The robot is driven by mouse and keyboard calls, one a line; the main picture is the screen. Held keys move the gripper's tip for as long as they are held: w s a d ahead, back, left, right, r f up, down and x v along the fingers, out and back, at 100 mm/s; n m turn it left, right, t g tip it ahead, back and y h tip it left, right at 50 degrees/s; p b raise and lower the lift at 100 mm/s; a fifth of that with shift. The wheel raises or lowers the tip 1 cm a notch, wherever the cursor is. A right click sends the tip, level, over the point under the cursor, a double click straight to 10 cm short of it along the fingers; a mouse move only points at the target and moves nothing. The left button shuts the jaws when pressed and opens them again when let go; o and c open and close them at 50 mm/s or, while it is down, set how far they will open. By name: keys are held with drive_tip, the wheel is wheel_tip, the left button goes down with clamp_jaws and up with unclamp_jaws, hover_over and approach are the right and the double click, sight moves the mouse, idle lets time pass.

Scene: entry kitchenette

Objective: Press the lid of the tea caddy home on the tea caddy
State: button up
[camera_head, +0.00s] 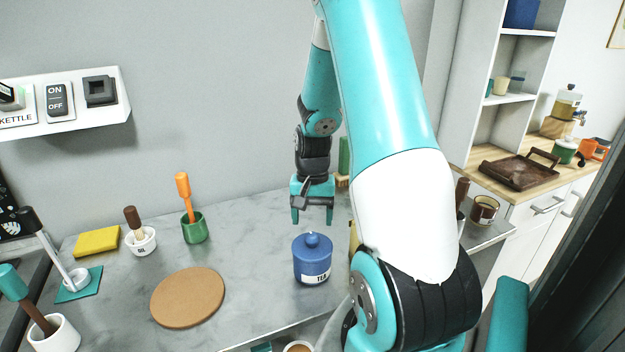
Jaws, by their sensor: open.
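The tea caddy (312,272) is a blue round tin with a white TEA label. It stands upright on the grey marbled counter, near its front edge. Its blue lid (312,244) with a round knob lies on top of it; I cannot tell how far down the lid sits. My gripper (312,221) is teal, points down and is open and empty. In the picture it is just above the lid's knob, apart from it. My arm hides part of the counter to the right of the caddy.
A round cork mat (188,297) lies left of the caddy. A green pot (195,228) with an orange-handled brush, a white mortar (141,241) and a yellow sponge (97,241) stand further back left. A brown mug (484,210) stands at the right. The counter around the caddy's left is clear.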

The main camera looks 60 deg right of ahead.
wheel_tip(320, 180, up, 12)
drive_tip(key=d, duration=0.1)
drive_tip(key=w+a+r+n, duration=0.25)
drive_tip(key=a+n, duration=0.25)
drive_tip(key=a, duration=0.7)
drive_tip(key=s+a+n+y, duration=0.1)
drive_tip(key=s+a+n, duration=0.3)
drive_tip(key=a, duration=0.4)
drive_tip(key=s+a+r+n+y, duration=0.1)
drive_tip(key=s+a+n, duration=0.3)
drive_tip(key=a, duration=0.4)
drive_tip(key=s+a+n+y, duration=0.1)
drive_tip(key=s+a+n, duration=0.3)
drive_tip(key=a, duration=0.4)
drive_tip(key=shift+s+a+r+n+t+b, duration=0.35)
drive_tip(key=shift+s+r+n+t+b, duration=0.05)
drive_tip(key=shift+n, duration=0.5)
